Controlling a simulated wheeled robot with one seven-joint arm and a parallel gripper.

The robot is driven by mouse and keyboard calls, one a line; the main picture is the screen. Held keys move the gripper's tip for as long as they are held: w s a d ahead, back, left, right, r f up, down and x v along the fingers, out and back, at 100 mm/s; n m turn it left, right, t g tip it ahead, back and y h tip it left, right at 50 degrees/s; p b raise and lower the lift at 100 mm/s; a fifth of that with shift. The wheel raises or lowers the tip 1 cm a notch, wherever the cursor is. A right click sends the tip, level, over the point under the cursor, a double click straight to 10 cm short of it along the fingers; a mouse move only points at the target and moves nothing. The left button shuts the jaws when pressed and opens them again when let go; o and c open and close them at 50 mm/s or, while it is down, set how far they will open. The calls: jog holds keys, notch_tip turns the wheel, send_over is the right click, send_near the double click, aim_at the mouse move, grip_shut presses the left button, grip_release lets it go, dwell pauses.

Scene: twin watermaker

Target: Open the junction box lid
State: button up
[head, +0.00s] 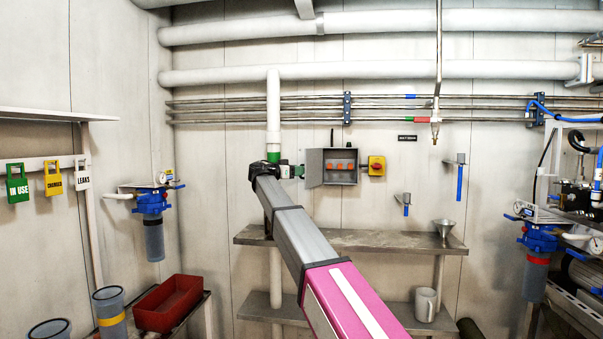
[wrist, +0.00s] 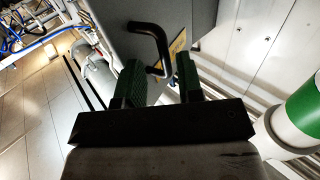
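The grey junction box (head: 341,153) is on the back wall in the head view, with several orange-red parts showing inside. Its grey lid (head: 314,168) is swung out to the left, so the box stands open. My gripper (head: 294,171) is just left of the lid. In the wrist view, the lid (wrist: 195,18) fills the top middle and carries a black bent handle (wrist: 160,42). The green-padded fingers of my gripper (wrist: 159,83) are apart, with the handle's lower end between them. I see no clear contact with the handle.
A yellow switch box with a red knob (head: 377,166) is right of the junction box. A white pipe with a green band (head: 273,125) runs behind my wrist. A metal shelf (head: 350,240) with a funnel (head: 444,227) lies below.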

jog(key=v, duration=0.8)
jog(key=shift+f, duration=0.15)
jog(key=shift+f, duration=0.1)
jog(key=s+d+f+n+g+y, duration=0.1)
jog(key=s+d+f+n+y, duration=0.15)
jog(key=d+f, duration=0.65)
jog(key=s+d+f+n+g+y, duration=0.2)
jog(key=s+d+f, duration=0.15)
jog(key=f, duration=1.15)
jog(key=s+d+f+n+g+y, duration=0.1)
jog(key=s+d+f+n+y, duration=0.15)
jog(key=d+f, duration=0.65)
jog(key=s+d+f+n+g+y, duration=0.2)
jog(key=s+f+y, duration=0.2)
jog(key=s+f, duration=1)
jog(key=s+d+f+n+g+y, duration=0.2)
jog(key=s+d+f+g+y, duration=0.1)
jog(key=s+f, duration=1.1)
jog(key=shift+s+d+f+n+g+y, duration=0.3)
jog(key=shift+s+f+y, duration=0.05)
jog(key=shift+s+y, duration=0.25)
